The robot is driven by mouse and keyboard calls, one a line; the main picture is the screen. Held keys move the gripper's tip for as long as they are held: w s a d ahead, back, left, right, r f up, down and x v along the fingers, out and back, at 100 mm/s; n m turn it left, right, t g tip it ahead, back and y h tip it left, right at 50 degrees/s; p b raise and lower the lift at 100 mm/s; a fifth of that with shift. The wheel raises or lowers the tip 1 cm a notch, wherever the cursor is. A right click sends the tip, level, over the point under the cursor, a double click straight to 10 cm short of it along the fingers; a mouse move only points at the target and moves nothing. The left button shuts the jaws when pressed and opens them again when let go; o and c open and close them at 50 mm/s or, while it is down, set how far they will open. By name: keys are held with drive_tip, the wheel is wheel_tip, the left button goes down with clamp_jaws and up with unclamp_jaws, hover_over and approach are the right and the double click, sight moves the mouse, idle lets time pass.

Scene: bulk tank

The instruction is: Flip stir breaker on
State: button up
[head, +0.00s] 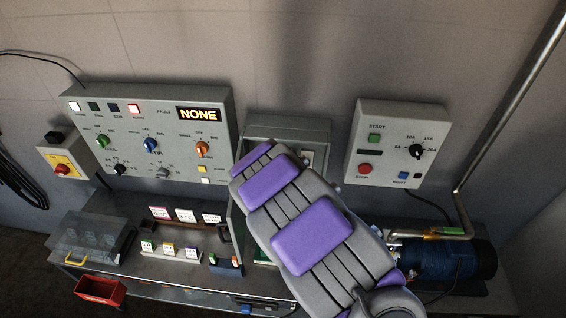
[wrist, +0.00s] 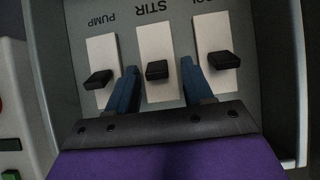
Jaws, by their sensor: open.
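The stir breaker (wrist: 157,71) is a black toggle on a white plate under the label STIR, the middle of three in the wrist view. My gripper (wrist: 160,66) is open, with one blue finger on each side of the stir toggle. The toggle stands between the fingers with a visible gap on both sides. Whether it is on or off cannot be told from the frames. In the head view, my purple and grey arm reaches to the grey breaker box (head: 290,127) and hides most of its inside and my fingertips.
The pump breaker (wrist: 98,79) is just left of my left finger, and a third breaker (wrist: 223,60) is right of my right finger. A control panel (head: 150,130) with knobs is left of the box; a start/stop panel (head: 398,142) is right of it.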

drive_tip(key=v, duration=1.7)
drive_tip(key=shift+a, duration=0.1)
